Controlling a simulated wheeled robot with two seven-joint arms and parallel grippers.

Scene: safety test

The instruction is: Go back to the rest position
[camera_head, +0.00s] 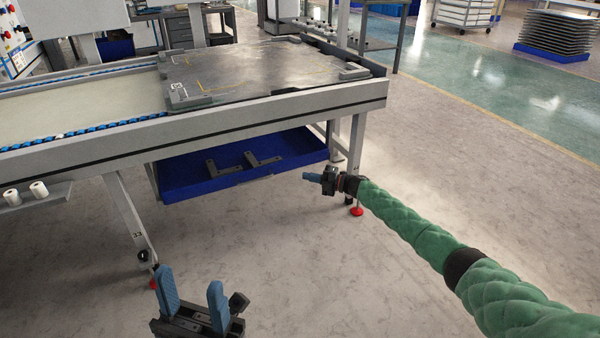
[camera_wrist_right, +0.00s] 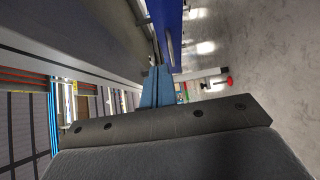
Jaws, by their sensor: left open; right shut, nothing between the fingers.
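My left gripper (camera_head: 192,296) is at the bottom of the head view, with its two blue fingers spread apart and nothing between them. It is over the floor, in front of the workbench. My right gripper (camera_head: 313,177) is at the end of my green-sleeved right arm, near the bench's right leg. Its blue fingers are together and empty. The right wrist view also shows these closed fingers (camera_wrist_right: 155,88), pointing away from the camera.
The workbench (camera_head: 300,103) carries a dark metal plate (camera_head: 255,68). A blue tray (camera_head: 185,187) with several grey brackets hangs under it. White rollers (camera_head: 38,190) are at the left. Bench legs with red feet (camera_head: 357,211) stand close by. Floor at the right is clear.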

